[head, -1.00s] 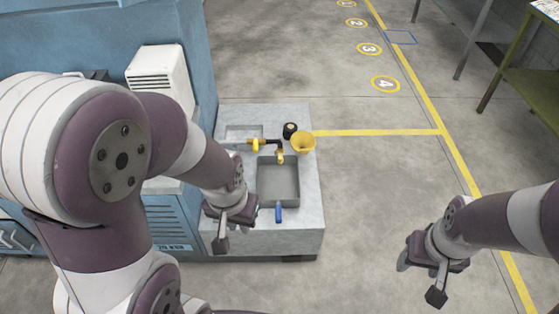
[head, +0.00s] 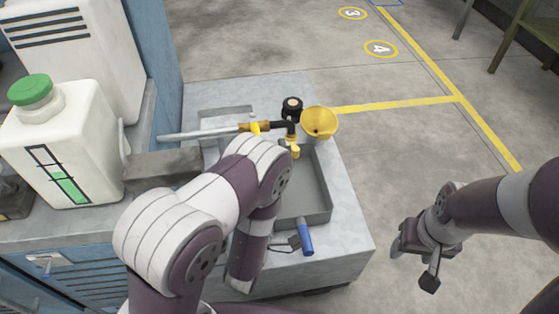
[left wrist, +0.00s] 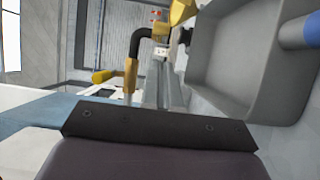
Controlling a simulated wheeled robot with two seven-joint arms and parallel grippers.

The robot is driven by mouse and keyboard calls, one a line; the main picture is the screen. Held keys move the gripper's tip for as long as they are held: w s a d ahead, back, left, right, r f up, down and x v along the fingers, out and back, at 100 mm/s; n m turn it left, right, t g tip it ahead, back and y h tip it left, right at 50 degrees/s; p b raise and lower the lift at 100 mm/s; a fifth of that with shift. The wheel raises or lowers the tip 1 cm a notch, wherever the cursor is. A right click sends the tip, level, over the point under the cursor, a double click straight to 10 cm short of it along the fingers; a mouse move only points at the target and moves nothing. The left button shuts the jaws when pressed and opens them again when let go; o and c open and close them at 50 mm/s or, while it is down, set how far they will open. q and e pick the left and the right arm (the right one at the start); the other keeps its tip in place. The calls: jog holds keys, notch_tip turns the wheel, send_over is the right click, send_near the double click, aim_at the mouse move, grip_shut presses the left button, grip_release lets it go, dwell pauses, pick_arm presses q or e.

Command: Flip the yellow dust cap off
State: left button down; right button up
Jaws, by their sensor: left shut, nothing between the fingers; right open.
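A yellow piece (head: 295,150), which looks like the dust cap, sits at the lower end of a black elbow (head: 290,130) over the grey sunken tray (head: 318,180). The left wrist view shows the elbow (left wrist: 143,38) with a yellow end (left wrist: 130,74) and a yellow tab (left wrist: 103,76) sticking out left. I cannot tell which part is the cap. My left gripper (left wrist: 160,128) shows there as a dark plate, shut and empty, apart from the yellow parts; in the head view my forearm mostly hides it. My right gripper (head: 413,267) is open and empty, off the bench's right side.
A yellow funnel (head: 319,121) and a black round part (head: 292,106) stand behind the elbow. A metal pipe (head: 198,134) leads left past a yellow valve (head: 254,128). A blue handle (head: 305,238) is at the tray's front. A green-capped white tank (head: 62,145) stands left. Floor right of the bench is clear.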

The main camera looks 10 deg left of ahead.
pick_arm(q)
jog(key=shift+r, duration=0.1)
pick_arm(e)
jog(key=shift+r, duration=0.1)
pick_arm(q)
jog(key=b, duration=0.2)
send_near(293, 143)
jog(key=w, duration=0.1)
jog(key=shift+w+r, duration=0.15)
jog(key=shift+w, duration=0.75)
pick_arm(e)
jog(key=shift+f, duration=1.35)
pick_arm(q)
jog(key=shift+d, duration=0.1)
